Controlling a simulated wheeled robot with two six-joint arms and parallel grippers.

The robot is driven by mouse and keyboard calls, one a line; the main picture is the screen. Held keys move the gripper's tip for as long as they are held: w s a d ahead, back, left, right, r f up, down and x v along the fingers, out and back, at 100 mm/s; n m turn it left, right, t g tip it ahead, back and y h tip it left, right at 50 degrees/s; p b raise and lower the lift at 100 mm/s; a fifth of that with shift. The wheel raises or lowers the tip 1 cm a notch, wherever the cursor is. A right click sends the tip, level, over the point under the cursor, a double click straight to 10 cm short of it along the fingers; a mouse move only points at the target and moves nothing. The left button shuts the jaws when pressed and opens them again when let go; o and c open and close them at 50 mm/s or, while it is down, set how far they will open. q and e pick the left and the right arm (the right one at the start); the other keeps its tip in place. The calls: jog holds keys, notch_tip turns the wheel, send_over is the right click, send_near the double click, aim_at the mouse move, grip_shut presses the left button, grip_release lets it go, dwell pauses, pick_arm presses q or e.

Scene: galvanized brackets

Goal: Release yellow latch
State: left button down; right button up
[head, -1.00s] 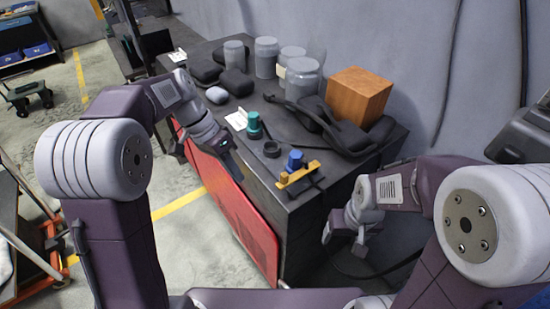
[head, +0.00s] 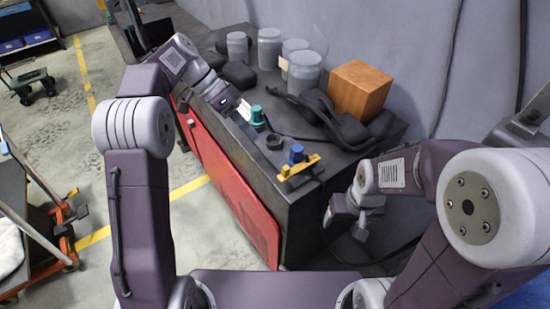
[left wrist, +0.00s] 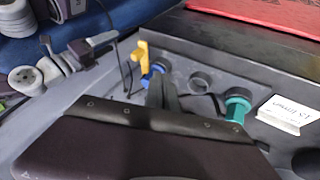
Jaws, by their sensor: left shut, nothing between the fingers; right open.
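The yellow latch (head: 299,167) is a bar lying across a dark mount near the bench's front corner, with a blue knob (head: 296,153) beside it. In the left wrist view the yellow latch (left wrist: 143,58) shows beyond the fingers, next to the blue knob (left wrist: 158,70). My left gripper (head: 241,110) is over the bench near the teal-green knob (head: 257,116), apart from the latch. Its dark fingers (left wrist: 163,95) are together and empty. My right gripper (head: 350,224) hangs open and empty beside the bench's right side, below the top.
A black ring (head: 275,141) sits between the teal knob and the latch. Several grey jars (head: 305,73), a wooden block (head: 361,90) and black padded gear (head: 335,118) occupy the bench's back. A red panel (head: 228,190) covers its front.

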pick_arm(q)
jog(key=s+d+f+p, duration=0.2)
jog(key=s+d+f, duration=0.2)
jog(key=d+f, duration=0.2)
jog(key=shift+s+d+f+p, duration=0.2)
jog(key=shift+s+d+p, duration=0.15)
jog(key=shift+d, duration=0.2)
jog(key=shift+w, duration=0.1)
jog(key=shift+f, duration=0.1)
